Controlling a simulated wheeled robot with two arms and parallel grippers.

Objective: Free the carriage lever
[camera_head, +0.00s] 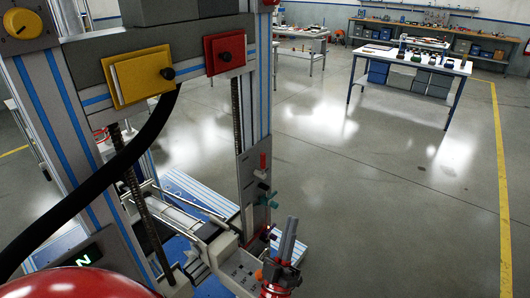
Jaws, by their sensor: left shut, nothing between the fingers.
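A grey carriage plate (252,190) sits on the right-hand upright of the test frame. I cannot tell for certain which of these is the carriage lever. My left gripper (290,227) is at the lower middle, pointing up, with its grey fingers together and nothing seen between them. It is just below and right of the teal handle; a small gap seems to lie between them. My right gripper is not in view.
The test frame (58,110) fills the left side, with a yellow box (139,77), a red box (225,51) and a black hose (110,175). A red rounded surface (80,284) is at bottom left. The floor right is clear; a white-topped table (412,62) stands beyond.

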